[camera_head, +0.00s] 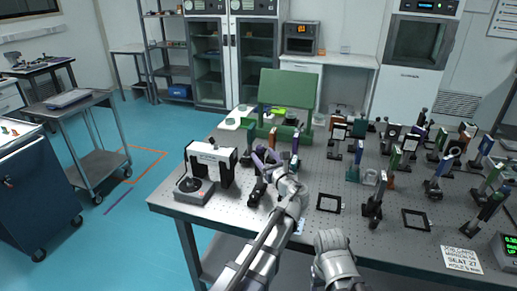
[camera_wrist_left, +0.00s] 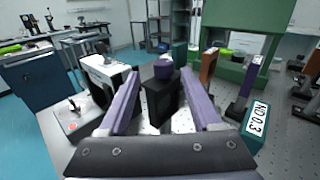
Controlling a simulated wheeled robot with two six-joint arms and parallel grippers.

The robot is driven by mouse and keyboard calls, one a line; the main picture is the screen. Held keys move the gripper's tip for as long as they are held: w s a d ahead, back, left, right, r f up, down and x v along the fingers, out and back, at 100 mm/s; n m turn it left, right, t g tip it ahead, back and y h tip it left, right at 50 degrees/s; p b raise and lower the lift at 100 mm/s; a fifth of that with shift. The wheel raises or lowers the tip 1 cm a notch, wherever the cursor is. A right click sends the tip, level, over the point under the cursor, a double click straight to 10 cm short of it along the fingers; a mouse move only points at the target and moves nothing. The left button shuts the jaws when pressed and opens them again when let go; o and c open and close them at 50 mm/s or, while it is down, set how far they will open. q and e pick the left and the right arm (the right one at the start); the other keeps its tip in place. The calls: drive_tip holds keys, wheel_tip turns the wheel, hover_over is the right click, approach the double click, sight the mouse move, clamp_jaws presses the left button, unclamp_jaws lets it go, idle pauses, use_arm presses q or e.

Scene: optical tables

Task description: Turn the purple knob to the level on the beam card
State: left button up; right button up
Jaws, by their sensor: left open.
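The purple knob (camera_wrist_left: 163,69) sits on top of an upright black block (camera_wrist_left: 162,100) in the left wrist view. My left gripper (camera_wrist_left: 161,76) has purple fingers that stand open on either side of the knob and block, with gaps showing. In the head view my left gripper (camera_head: 268,160) reaches over the near-left part of the table; I cannot pick out the knob there. A white printed card (camera_head: 462,260) lies at the table's front right; its text is only partly legible, and I cannot tell whether it is the beam card. My right gripper is out of view.
Several mounted optics crowd the right. A post labelled ND 0.3 (camera_wrist_left: 257,118) stands right of the fingers.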

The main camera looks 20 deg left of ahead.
sight(258, 146)
use_arm(q)
drive_tip(key=shift+w+d+r+m, duration=0.1)
drive_tip(key=shift+w+d+m, duration=0.05)
drive_tip(key=shift+m, duration=0.25)
drive_tip(key=shift+w, duration=0.15)
drive_tip(key=x, duration=0.7)
drive_tip(key=shift+w, duration=0.25)
drive_tip(key=shift+c, duration=0.4)
clamp_jaws()
